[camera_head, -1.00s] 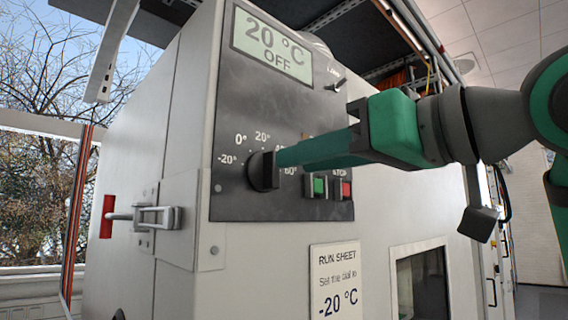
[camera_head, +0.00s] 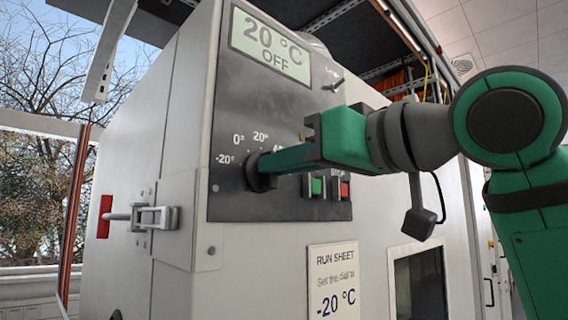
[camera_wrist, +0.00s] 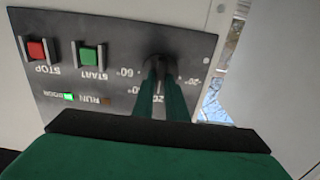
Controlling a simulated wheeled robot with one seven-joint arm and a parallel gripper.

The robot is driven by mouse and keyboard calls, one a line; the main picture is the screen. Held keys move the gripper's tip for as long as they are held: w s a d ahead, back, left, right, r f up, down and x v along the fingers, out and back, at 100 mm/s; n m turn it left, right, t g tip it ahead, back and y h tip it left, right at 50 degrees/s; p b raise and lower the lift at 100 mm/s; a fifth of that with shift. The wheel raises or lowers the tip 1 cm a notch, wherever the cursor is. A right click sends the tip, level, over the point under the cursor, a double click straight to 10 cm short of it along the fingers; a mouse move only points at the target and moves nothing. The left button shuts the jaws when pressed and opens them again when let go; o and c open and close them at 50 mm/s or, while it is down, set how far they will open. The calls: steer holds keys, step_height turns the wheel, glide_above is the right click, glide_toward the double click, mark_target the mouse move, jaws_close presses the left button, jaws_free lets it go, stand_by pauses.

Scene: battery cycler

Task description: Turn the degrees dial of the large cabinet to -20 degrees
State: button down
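The degrees dial (camera_head: 258,180) is a black knob on the dark panel of the large cabinet, with a printed scale including -20°, 0° and 20°. The display (camera_head: 270,46) above reads 20 °C, OFF. My gripper (camera_head: 264,165) has its green fingers at the dial, coming in from the right and covering part of it. In the wrist view, the two fingers (camera_wrist: 162,88) reach the dial (camera_wrist: 158,64) with a gap between them, one on each side of the knob. Whether they press on it is unclear. The dial's pointer direction is mostly hidden.
Green START (camera_wrist: 89,57) and red STOP (camera_wrist: 37,50) buttons sit beside the dial, below my gripper in the head view. A small toggle switch (camera_head: 333,85) is above. A run sheet (camera_head: 335,283) reads -20 °C.

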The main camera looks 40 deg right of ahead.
steer(key=shift+a+f+n, duration=0.15)
steer(key=shift+n, duration=3.8)
steer(key=shift+a+f+n, duration=0.1)
steer(key=shift+n, duration=3.85)
steer(key=c, duration=1.8)
jaws_free()
steer(key=shift+o, duration=0.2)
steer(key=shift+s, duration=0.2)
steer(key=s, duration=1)
steer(key=shift+s+d, duration=0.25)
steer(key=shift+d, duration=0.15)
